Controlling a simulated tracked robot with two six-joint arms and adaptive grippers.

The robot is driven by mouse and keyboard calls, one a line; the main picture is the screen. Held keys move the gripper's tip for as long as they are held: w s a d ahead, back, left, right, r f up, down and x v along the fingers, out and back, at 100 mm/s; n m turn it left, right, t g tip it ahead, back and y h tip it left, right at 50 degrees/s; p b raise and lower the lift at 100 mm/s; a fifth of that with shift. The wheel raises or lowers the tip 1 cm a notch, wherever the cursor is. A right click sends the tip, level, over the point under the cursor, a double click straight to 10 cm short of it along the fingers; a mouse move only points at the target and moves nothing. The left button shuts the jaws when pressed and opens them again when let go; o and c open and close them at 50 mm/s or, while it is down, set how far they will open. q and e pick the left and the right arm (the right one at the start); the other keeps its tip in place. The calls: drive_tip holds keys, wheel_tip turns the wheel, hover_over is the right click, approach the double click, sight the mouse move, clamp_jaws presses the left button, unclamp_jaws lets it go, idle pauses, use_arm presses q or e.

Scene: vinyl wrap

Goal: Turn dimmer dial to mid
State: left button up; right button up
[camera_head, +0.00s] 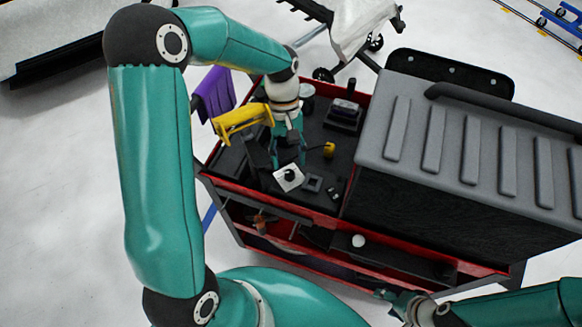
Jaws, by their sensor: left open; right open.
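The dimmer is a small white square plate (283,184) with a round black dial (290,174) on it, on the dark top of the red cart (214,178), near its front edge. My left gripper (279,160) is open and points down just behind the dial. Its dark fingers hide part of the area around the dimmer, and I cannot tell whether they touch the dial. The dial's setting is too small to read. My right gripper (394,298) is open and empty at the bottom of the view, in front of the cart and far from the dimmer.
A large grey ribbed case (455,140) fills the cart's right side. A yellow tool (328,149), a dark square piece (312,183) and a black device (344,113) lie near the dimmer. A yellow holder (242,120) and purple cloth (214,93) are at the left edge.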

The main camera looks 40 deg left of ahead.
sight(289, 172)
use_arm(q)
drive_tip(key=shift+x, duration=1.9)
